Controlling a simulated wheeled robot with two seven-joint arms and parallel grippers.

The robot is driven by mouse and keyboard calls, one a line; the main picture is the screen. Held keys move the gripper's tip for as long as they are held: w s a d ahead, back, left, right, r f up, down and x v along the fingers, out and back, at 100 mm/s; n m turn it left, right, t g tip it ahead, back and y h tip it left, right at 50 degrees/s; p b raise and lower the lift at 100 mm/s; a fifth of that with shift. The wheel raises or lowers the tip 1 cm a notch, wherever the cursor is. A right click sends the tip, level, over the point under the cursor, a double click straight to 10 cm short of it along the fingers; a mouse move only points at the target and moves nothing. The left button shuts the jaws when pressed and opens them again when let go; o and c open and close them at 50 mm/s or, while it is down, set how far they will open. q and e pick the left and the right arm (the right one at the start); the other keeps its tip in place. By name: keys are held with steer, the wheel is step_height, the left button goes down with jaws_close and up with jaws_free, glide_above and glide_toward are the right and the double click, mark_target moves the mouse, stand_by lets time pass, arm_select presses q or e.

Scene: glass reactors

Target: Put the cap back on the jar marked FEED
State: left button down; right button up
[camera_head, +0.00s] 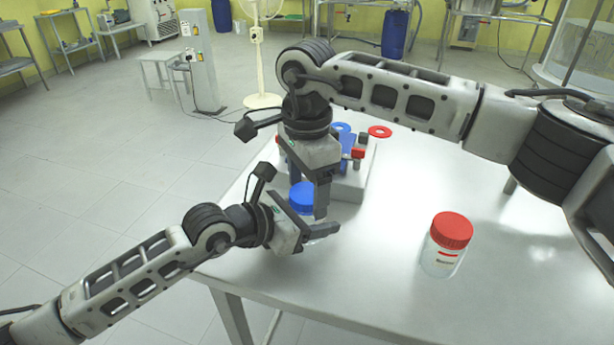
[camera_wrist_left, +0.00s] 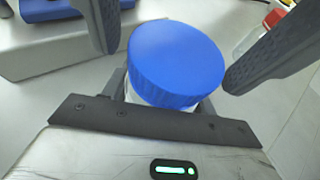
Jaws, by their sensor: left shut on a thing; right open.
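A jar with a ribbed blue cap (camera_head: 302,196) stands at the table's left side. In the left wrist view the blue cap (camera_wrist_left: 176,62) sits level on top of the pale jar body (camera_wrist_left: 134,96), which is mostly hidden. My left gripper (camera_head: 322,234) is shut on this jar below the cap. My right gripper (camera_head: 321,205) is open, pointing down, with its dark fingers on either side of the cap in the left wrist view. A clear jar with a red cap (camera_head: 447,243) stands apart to the right; its label is too small to read. The blue-capped jar's marking is hidden.
A grey block (camera_head: 352,185) with blue and red parts stands behind the grippers. A red ring (camera_head: 380,132) and a blue ring (camera_head: 341,127) show at its back. The white table (camera_head: 390,285) is clear around the red-capped jar.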

steer(key=c, duration=1)
steer(key=m, duration=0.3)
steer(key=o, duration=1.1)
steer(key=shift+r, duration=2.3)
